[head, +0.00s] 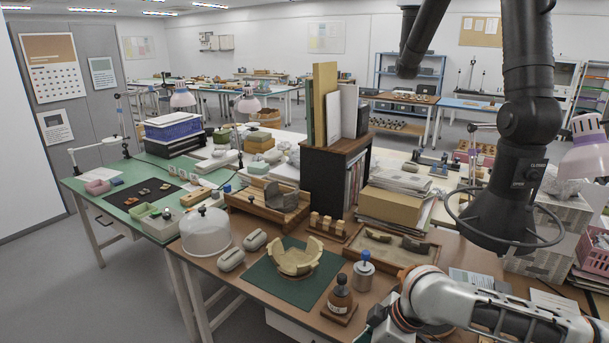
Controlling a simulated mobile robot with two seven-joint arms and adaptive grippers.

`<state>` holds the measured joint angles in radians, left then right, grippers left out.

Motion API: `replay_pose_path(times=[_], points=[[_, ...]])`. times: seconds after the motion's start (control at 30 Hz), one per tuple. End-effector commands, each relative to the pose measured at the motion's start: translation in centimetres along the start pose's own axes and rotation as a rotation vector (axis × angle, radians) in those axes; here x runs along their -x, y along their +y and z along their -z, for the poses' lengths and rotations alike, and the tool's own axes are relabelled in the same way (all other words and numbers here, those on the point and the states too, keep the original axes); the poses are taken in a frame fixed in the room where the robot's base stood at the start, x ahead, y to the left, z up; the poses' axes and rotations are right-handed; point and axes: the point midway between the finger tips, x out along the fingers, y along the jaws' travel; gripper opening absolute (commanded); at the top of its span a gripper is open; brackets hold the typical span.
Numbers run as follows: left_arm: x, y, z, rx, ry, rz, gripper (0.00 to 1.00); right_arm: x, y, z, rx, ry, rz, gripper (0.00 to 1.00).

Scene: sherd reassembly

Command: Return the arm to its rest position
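One of my arms, white and grey with an orange band, comes in from the lower right. Its wrist end reaches the bottom edge, right of the brown bottle (341,298). No gripper fingers show there; that gripper is cut off by the frame. My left arm and its gripper are out of view. A pale, partly assembled bowl of sherds (296,269) stands on the dark green mat (262,284), apart from the arm.
A clear dome (205,233) and a bookshelf (325,179) stand on the crowded brown table (232,275).

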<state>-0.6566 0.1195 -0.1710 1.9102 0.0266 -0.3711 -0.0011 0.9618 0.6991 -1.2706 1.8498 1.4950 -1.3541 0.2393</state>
Motion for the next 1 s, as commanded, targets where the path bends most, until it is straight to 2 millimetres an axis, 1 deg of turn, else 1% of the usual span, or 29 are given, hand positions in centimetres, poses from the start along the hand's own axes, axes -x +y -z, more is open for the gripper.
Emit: replay_pose_path(times=[0.03,0.1,0.2,0.3,0.43,0.57,0.67,0.77,0.87,0.97,1.0], points=[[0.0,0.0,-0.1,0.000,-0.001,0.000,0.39,-1.5,-1.5,1.0,-0.012,0.050,0.011,0.36],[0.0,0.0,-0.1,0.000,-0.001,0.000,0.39,-3.0,-2.6,2.5,-0.029,0.121,0.006,0.36],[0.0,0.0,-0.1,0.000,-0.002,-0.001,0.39,-4.6,-4.1,4.3,-0.065,0.218,-0.005,0.36],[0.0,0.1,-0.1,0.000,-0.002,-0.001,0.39,-5.9,-5.2,5.6,-0.113,0.310,-0.024,0.36],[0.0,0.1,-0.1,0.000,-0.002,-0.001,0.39,-7.2,-6.2,6.3,-0.192,0.415,-0.063,0.36],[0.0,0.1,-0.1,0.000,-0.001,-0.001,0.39,-8.2,-6.6,5.7,-0.284,0.497,-0.120,0.36],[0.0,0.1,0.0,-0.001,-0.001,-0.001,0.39,-8.9,-6.8,4.1,-0.357,0.540,-0.175,0.36],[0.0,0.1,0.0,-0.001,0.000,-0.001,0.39,-9.6,-6.9,1.7,-0.433,0.566,-0.240,0.36],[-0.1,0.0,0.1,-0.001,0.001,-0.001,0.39,-10.2,-7.3,-1.7,-0.504,0.569,-0.312,0.36],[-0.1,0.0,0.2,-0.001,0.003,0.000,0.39,-10.7,-8.1,-5.8,-0.568,0.552,-0.390,0.36],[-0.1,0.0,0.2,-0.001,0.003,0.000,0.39,-10.8,-8.6,-7.7,-0.590,0.538,-0.422,0.36]])
